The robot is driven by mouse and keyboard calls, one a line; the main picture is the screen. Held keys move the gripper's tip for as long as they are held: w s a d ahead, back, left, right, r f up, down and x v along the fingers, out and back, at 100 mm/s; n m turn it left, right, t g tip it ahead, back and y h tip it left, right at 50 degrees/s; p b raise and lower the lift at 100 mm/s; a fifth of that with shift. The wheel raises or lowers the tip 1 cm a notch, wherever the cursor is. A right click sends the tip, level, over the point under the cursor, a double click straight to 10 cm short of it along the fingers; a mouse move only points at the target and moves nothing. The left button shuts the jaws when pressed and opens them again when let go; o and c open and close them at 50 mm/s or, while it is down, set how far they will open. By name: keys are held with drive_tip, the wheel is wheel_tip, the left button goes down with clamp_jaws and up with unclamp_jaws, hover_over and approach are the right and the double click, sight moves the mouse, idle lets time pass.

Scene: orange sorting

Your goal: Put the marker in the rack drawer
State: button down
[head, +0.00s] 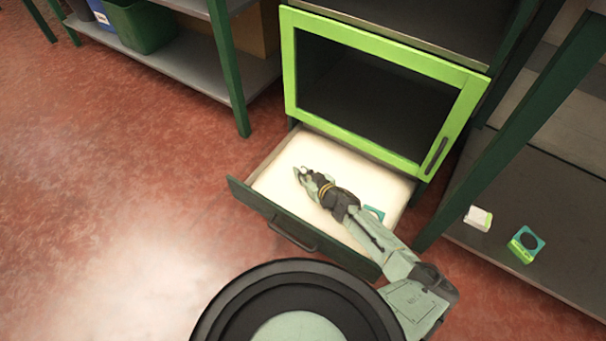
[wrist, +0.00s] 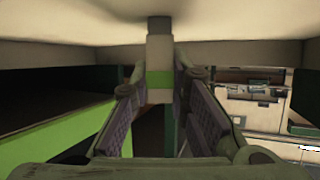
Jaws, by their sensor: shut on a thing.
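The rack drawer (head: 285,160) is pulled open in the head view, with a pale inside and a dark green front. My gripper (head: 302,174) reaches over the drawer's inside. In the wrist view, the marker (wrist: 160,80), grey with a green band, is between my gripper's two fingers (wrist: 160,92), which are shut on it. The marker's far end points towards a pale surface at the top of that view; I cannot tell whether it touches. In the head view the marker is too small to make out clearly.
A small teal item (head: 374,213) lies in the drawer beside my arm. A bright green-framed door (head: 375,50) is above the drawer. A white box (head: 478,218) and a green-and-teal box (head: 525,245) are on the right shelf. Red floor (head: 120,200) is clear at left.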

drive_tip(key=c, duration=1.5)
unclamp_jaws()
drive_tip(key=shift+c, duration=0.2)
drive_tip(key=shift+r, duration=0.1)
drive_tip(key=shift+s+d+r, duration=0.2)
drive_tip(key=shift+s+d, duration=0.05)
drive_tip(key=p+v, duration=0.3)
drive_tip(key=v, duration=0.8)
drive_tip(key=shift+s, duration=0.15)
